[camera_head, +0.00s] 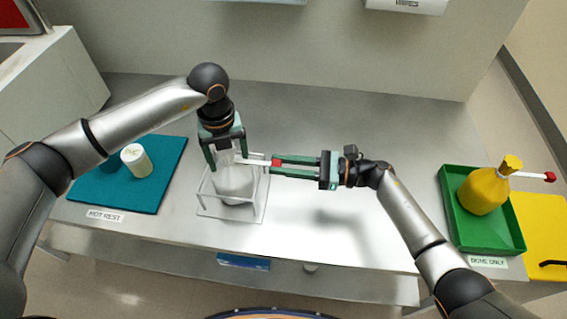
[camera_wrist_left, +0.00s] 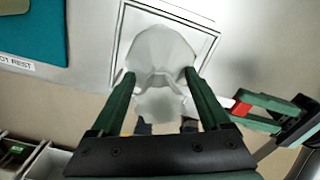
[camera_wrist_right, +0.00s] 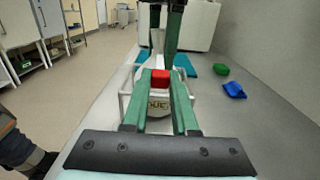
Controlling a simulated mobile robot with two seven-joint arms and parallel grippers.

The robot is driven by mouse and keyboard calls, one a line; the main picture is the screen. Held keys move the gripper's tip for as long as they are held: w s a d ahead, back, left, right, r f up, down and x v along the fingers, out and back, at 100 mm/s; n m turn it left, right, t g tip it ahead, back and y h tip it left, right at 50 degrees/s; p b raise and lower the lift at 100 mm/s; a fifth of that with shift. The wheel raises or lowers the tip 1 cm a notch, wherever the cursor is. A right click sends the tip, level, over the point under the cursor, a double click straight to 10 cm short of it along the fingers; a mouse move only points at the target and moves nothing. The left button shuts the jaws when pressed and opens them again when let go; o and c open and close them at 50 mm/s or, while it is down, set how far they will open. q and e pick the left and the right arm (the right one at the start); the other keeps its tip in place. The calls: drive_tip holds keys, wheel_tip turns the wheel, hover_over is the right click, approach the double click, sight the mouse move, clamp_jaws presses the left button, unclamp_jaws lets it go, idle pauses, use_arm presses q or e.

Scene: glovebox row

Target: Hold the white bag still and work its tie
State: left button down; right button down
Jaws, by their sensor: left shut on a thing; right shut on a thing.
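The white bag (camera_head: 235,184) stands inside a clear-walled, white-edged frame (camera_head: 262,205) on the bench. My left gripper (camera_head: 224,158) comes down from behind and is shut on the bag's upper part; in the left wrist view the bag (camera_wrist_left: 158,50) bulges between its two fingers (camera_wrist_left: 160,76). The tie (camera_head: 254,162) is a pale strip reaching right from the bag's neck to a red end (camera_head: 276,163). My right gripper (camera_head: 282,165) is shut on that red end, which also shows between its fingers in the right wrist view (camera_wrist_right: 160,75). The neck is partly hidden by the left fingers.
A green tray (camera_head: 448,205) holds a yellow bag (camera_head: 483,192) at right. The right wrist view shows a blue object (camera_wrist_right: 234,90) and a green object (camera_wrist_right: 222,70). The bench's back middle is clear.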

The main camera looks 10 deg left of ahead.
use_arm(q)
drive_tip(key=shift+s+f, duration=0.2)
drive_tip(key=shift+f, duration=0.15)
use_arm(e)
drive_tip(key=shift+s, duration=0.15)
